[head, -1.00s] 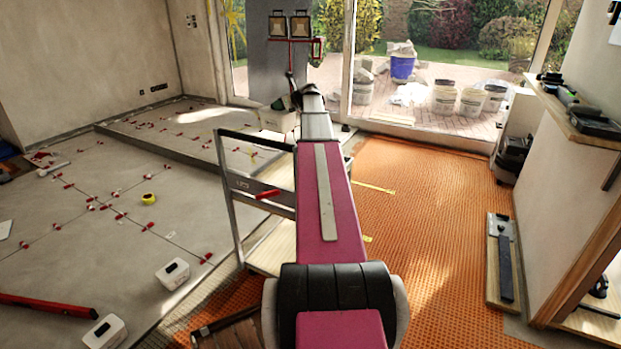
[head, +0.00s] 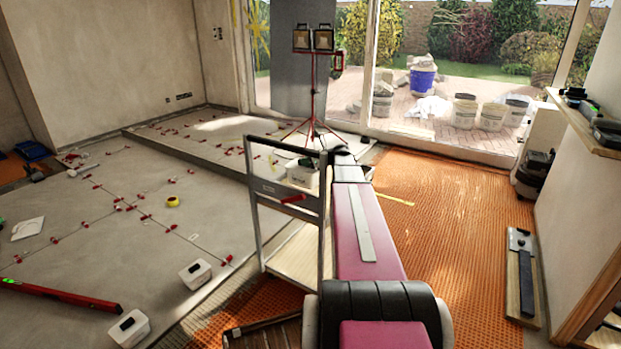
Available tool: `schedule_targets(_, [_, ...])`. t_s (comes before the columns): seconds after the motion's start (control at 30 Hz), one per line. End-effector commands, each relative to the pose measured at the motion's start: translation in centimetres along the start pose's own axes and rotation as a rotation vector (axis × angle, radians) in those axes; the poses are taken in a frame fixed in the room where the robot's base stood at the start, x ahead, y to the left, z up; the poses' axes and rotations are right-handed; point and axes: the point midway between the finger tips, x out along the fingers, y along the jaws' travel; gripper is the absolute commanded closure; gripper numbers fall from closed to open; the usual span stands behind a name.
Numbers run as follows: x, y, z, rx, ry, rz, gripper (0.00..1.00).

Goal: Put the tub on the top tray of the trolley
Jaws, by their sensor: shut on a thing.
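A white tub (head: 301,174) with a dark green patch on top shows beyond the trolley's upright frame, left of my arm's end. My gripper (head: 322,160), at the far end of my lowered arm, is shut on the tub; its fingertips are mostly hidden. The grey trolley (head: 257,228) stands left of my arm, with a pale lower tray (head: 297,254). Its top tray is largely hidden behind the frame and my arm. The tub is low at top-tray height; I cannot tell whether it touches the tray.
Two other white tubs (head: 195,274) (head: 128,328) stand on the floor at left, near a red level (head: 62,294). A work-light stand (head: 312,85) is behind the trolley. Orange matting (head: 450,235) at right is mostly clear; a board (head: 521,275) lies at its edge.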

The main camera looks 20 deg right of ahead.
Motion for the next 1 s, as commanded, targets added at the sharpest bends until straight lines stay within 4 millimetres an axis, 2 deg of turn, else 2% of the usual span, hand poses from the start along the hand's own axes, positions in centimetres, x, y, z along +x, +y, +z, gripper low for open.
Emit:
schedule_targets(0.1, [0.7, 0.0, -1.7, 0.002, -0.002, 0.001, 1.0])
schedule_targets(0.37, [1.4, 0.0, -3.4, 0.002, -0.002, 0.0, 1.0])
schedule_targets(0.6, [2.5, -0.1, -5.9, 0.002, -0.002, -0.001, 1.0])
schedule_targets(1.0, [2.6, 0.0, -6.3, 0.002, -0.002, -0.001, 1.0])
